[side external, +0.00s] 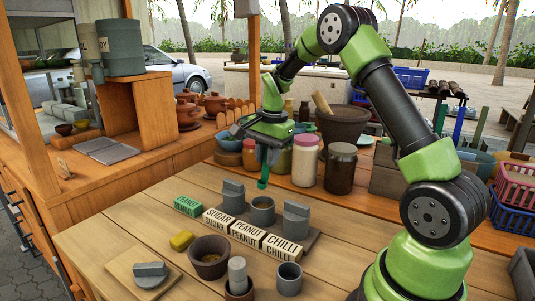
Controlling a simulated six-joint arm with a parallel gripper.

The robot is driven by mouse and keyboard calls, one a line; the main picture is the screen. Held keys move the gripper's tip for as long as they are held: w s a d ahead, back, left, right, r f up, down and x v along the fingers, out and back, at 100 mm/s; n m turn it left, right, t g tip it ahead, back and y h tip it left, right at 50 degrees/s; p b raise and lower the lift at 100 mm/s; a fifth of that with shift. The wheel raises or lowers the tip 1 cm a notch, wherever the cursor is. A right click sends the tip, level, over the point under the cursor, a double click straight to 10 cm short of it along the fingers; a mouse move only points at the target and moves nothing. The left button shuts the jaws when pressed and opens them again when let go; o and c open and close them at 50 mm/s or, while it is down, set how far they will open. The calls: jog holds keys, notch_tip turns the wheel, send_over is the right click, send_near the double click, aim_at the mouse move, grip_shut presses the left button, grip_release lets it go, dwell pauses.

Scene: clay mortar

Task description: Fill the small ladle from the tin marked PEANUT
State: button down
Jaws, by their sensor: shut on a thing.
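My gripper (268,152) points down, shut on a slim teal ladle (263,178) that hangs upright below it. The ladle's lower end appears just above the open mouth of the middle grey tin (262,213); a small gap seems to show. This tin stands behind the PEANUT label block (247,232). The tin behind SUGAR (233,193) and the tin behind CHILLI (295,222) have grey lids with upright grips. A similar grey lid (150,271) lies on a wooden board (124,275) at the front left. The tin's contents and the ladle's bowl are too small to make out.
A dark bowl with brown contents (209,258), a pale pestle in a brown cup (237,275) and a grey cup (289,280) stand in front. A yellow sponge (181,240) lies left. Jars (340,168) and a large mortar (343,124) stand behind.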

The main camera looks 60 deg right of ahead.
aim_at(267, 183)
jog(key=shift+f, duration=3.6)
jog(key=shift+f, duration=0.15)
jog(key=shift+f, duration=0.25)
jog(key=shift+r, duration=0.15)
jog(key=shift+r, duration=3.15)
